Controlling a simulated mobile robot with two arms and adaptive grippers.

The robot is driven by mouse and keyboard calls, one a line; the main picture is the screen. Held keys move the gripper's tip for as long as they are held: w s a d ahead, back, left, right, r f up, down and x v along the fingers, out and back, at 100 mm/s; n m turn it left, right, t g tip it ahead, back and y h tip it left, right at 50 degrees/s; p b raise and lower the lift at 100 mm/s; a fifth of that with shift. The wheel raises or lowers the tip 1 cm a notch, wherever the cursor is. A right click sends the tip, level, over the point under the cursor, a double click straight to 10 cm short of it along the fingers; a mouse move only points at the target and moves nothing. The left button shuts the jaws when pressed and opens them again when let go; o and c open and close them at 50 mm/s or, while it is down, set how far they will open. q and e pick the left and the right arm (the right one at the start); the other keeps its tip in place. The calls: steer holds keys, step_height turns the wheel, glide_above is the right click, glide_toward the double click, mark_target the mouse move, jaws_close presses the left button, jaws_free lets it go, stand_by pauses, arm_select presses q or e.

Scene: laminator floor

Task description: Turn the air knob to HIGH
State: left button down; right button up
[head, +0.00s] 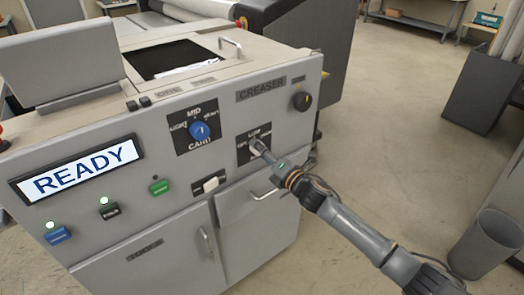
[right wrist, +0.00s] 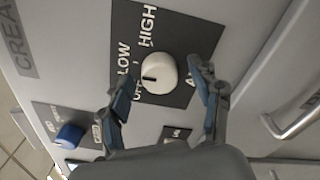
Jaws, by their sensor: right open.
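The air knob (right wrist: 159,72) is round and white, with a dark pointer mark, on a dark plate marked OFF, LOW and HIGH. In the right wrist view its mark faces left, between the LOW and OFF labels and away from HIGH (right wrist: 147,25). My right gripper (right wrist: 156,79) is open, with one finger on each side of the knob; I cannot tell whether they touch it. In the head view my right gripper (head: 258,148) is at the plate (head: 245,152) and hides most of the knob. My left gripper is not in view.
A blue card knob (head: 199,131) is left of the plate, and a black knob (head: 301,101) is at upper right. A white switch (head: 210,185) and a drawer handle (head: 264,194) are below. The display (head: 85,168) reads READY. A bin (head: 487,243) stands on the floor at right.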

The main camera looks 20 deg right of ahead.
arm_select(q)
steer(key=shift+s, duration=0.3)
arm_select(e)
steer(key=shift+c, duration=0.2)
steer(key=c, duration=1.1)
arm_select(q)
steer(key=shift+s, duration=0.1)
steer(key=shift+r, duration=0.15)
arm_select(e)
steer(key=shift+m, duration=0.4)
arm_select(q)
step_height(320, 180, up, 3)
steer(key=p, duration=0.3)
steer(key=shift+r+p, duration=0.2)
steer(key=shift+p, duration=0.15)
arm_select(e)
steer(key=m, duration=1.1)
